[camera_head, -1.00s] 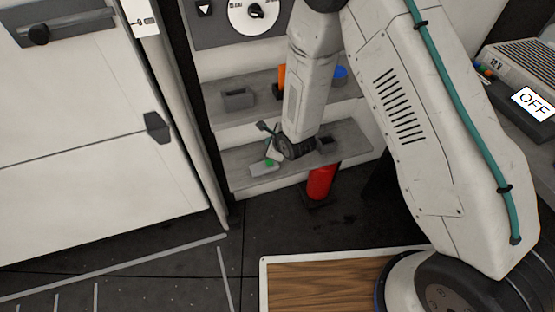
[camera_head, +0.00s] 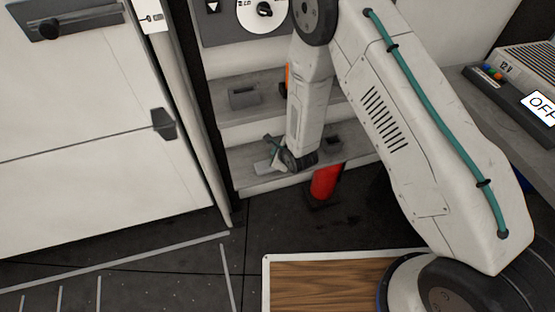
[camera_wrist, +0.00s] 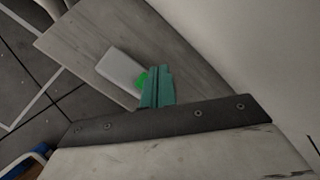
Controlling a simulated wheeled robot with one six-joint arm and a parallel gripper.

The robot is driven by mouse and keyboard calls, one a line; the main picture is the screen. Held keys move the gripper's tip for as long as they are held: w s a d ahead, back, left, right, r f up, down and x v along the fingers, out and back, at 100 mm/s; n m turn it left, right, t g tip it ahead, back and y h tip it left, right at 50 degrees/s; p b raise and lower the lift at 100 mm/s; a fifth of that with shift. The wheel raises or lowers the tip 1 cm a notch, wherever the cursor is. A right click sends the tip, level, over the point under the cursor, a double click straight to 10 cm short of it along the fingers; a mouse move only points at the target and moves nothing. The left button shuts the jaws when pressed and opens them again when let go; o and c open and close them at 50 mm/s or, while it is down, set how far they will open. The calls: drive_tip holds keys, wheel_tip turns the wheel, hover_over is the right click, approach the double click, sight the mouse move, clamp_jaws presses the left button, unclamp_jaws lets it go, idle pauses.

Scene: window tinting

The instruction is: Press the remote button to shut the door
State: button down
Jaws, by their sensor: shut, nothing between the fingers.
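The remote is a small pale box (camera_wrist: 118,67) with a green button (camera_wrist: 141,80), lying on the lower grey shelf. In the head view the remote (camera_head: 262,167) is partly hidden by my wrist, and its button does not show. My gripper (camera_wrist: 157,74) has teal fingers, closed together and empty. Its tips overlap the right edge of the green button in the wrist view; I cannot tell whether they touch it. In the head view my gripper (camera_head: 271,146) is at the left of my wrist, above the remote.
A white door panel (camera_head: 80,110) with dark handles stands at the left. The upper shelf holds a grey open holder (camera_head: 244,96). A red cylinder (camera_head: 325,181) stands below the lower shelf. A bench at the right carries a 12 V unit (camera_head: 515,65) and an OFF sign (camera_head: 541,106).

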drive_tip(key=shift+f, duration=0.9)
drive_tip(key=shift+s, duration=0.1)
idle(1.3)
drive_tip(key=shift+s+f, duration=0.1)
drive_tip(key=shift+f, duration=0.3)
